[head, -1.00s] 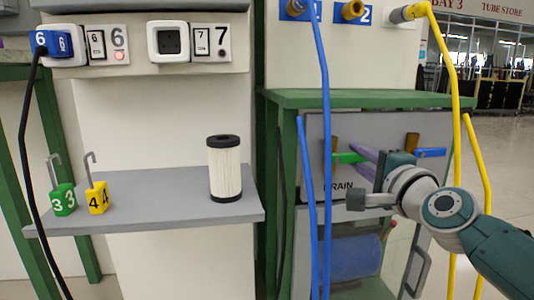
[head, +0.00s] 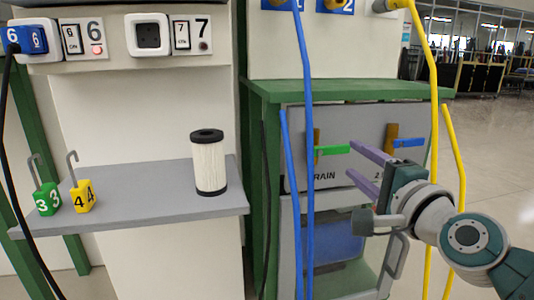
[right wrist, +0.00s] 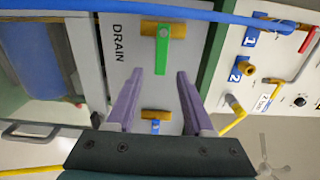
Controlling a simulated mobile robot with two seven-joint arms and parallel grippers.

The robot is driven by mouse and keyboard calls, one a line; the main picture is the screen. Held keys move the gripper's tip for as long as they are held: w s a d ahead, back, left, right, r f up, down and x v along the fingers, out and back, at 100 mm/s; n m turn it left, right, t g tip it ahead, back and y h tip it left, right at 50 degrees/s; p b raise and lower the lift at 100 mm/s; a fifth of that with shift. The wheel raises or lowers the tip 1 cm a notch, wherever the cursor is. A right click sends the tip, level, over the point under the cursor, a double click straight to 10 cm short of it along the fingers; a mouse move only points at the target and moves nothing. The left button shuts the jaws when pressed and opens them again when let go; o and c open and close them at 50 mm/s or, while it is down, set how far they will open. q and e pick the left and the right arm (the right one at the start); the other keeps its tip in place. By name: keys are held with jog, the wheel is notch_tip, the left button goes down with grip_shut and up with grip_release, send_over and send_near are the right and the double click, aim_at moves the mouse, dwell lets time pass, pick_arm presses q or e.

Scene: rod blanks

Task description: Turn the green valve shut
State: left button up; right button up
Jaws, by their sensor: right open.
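The green valve handle (head: 332,150) is on the grey panel marked DRAIN and points right, crosswise to its upright brass body (head: 317,135). My right gripper (head: 351,159) is open, its purple fingers reaching towards the panel near the handle's free end. In the right wrist view the green handle (right wrist: 163,48) lies just beyond the open fingertips (right wrist: 171,74), closer to the left finger. Nothing is between the fingers; I cannot tell whether a finger touches the handle. My left gripper is not in view.
A blue-handled valve (head: 408,143) is right of the green one, close to my gripper. Blue hoses (head: 306,100) and a yellow hose (head: 432,100) hang in front of the panel.

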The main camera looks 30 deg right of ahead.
jog(key=shift+v, duration=1.75)
jog(key=shift+r+p, duration=0.1)
jog(key=shift+p, duration=0.25)
